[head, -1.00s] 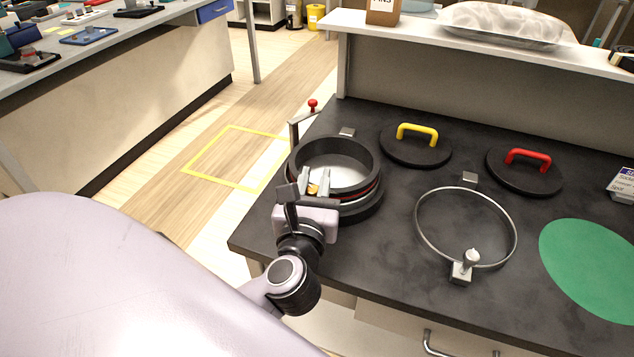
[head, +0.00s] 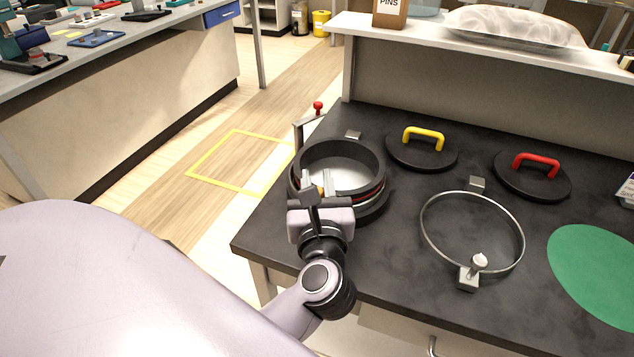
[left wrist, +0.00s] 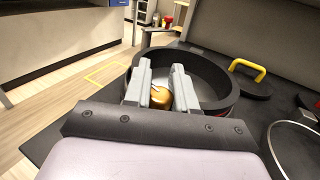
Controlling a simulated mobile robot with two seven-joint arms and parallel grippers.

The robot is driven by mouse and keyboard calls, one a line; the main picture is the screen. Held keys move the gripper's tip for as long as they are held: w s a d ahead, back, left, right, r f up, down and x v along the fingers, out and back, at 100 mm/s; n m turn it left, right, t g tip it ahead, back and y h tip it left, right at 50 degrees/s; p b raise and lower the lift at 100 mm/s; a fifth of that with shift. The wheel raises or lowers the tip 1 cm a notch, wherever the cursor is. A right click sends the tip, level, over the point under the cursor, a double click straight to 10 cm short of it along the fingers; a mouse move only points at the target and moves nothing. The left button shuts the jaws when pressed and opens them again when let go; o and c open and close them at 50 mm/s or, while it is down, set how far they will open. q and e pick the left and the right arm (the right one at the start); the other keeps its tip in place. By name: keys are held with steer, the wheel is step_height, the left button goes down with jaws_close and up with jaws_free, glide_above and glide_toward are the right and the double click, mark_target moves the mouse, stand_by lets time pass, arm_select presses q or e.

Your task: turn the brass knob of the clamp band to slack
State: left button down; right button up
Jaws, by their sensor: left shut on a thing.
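The black round port (head: 367,158) stands at the left end of the dark bench, open at the top. A clamp band (head: 371,199) with red and silver edges runs around its outside. The brass knob (left wrist: 159,98) sits at the port's near side, between the fingers of my left gripper (left wrist: 160,84). In the head view my left gripper (head: 317,183) is at the near rim, shut on the knob, which is mostly hidden there. Whether the band is tight or slack cannot be told. My right gripper is not in view.
A loose silver ring (head: 428,237) with a pale knob lies to the right. Black lids with a yellow handle (head: 424,136) and a red handle (head: 537,161) lie behind. A red-tipped lever (head: 318,107) stands behind the port's left side. A green disc (head: 600,270) lies far right.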

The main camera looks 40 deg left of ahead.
arm_select(q)
steer(key=c, duration=1)
jaws_free()
steer(key=shift+o, duration=0.2)
steer(key=shift+r+m+t+h, duration=0.1)
steer(key=shift+m+t+h, duration=0.2)
steer(key=shift+m+h, duration=0.1)
steer(key=shift+h+p, duration=0.4)
steer(key=shift+w+d+m+t+h, duration=0.1)
steer(key=shift+d+m+t+h, duration=0.05)
steer(key=shift+m+t+h, duration=0.85)
steer(key=shift+d+m+t+h+p, duration=0.2)
steer(key=shift+m+t+h+p, duration=0.25)
steer(key=shift+m+h, duration=1.2)
steer(key=m+h, duration=0.1)
steer(key=h, duration=0.1)
steer(key=m+h, duration=0.1)
steer(key=h, duration=0.2)
steer(key=m+h, duration=0.2)
steer(key=h, duration=0.1)
steer(key=shift+w+d, duration=0.1)
steer(key=shift+d, duration=0.25)
steer(key=h, duration=0.1)
steer(key=m+h, duration=0.1)
steer(key=m+g+h+b, duration=0.1)
steer(key=shift+d+f, duration=0.2)
steer(key=shift+f, duration=0.05)
steer(key=shift+d+m+g+h+b, duration=0.15)
steer(key=shift+m+g+h+b, duration=0.45)
steer(key=shift+m+h, duration=0.55)
